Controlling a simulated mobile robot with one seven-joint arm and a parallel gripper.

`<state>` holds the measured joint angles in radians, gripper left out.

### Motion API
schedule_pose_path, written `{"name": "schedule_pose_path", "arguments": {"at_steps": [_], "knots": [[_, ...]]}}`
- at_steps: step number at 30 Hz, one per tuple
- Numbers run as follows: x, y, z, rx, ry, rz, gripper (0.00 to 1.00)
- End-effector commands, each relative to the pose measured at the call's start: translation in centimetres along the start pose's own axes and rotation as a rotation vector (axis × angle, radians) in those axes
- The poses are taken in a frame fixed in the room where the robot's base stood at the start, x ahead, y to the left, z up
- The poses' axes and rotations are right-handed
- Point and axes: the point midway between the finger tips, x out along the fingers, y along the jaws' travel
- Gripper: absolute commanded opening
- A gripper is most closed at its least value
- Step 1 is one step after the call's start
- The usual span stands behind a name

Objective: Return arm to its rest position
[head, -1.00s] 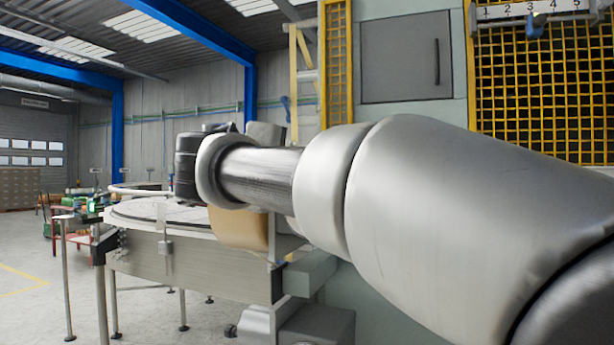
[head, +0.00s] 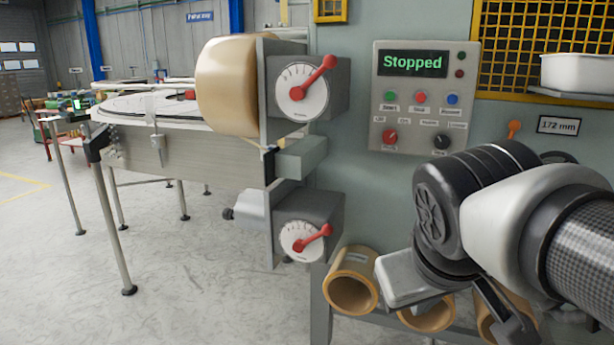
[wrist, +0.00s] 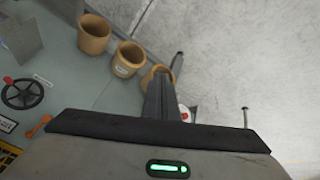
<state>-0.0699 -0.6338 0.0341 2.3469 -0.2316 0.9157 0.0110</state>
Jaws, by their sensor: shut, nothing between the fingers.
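My arm comes in from the right edge of the head view and bends down at the dark wrist joint. My gripper (head: 508,322) points downward at the lower right, in front of the machine's lower part, and is partly cut off by the frame's bottom edge. In the wrist view my gripper (wrist: 168,82) shows as dark fingers close together, shut and empty. The fingers overlap one tan hollow cylinder (wrist: 152,76) in that picture; I cannot tell the gap between them.
The control panel (head: 424,100) reads "Stopped". Two red-pointer dials, upper (head: 302,92) and lower (head: 301,241), sit left of it. Tan cylinders (head: 350,282) rest low on the machine. A round conveyor table (head: 180,165) stands left. A handwheel (wrist: 22,93) shows in the wrist view. Floor at left is open.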

Motion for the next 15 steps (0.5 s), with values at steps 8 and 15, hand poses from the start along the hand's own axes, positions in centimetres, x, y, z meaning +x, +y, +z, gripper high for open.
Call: {"name": "schedule_pose_path", "arguments": {"at_steps": [8, 15], "knots": [[-2.0, -2.1, 3.7, 0.227, -0.033, -0.157, 0.00], [-7.6, -0.6, 0.6, 0.224, -0.033, -0.156, 0.00]]}}
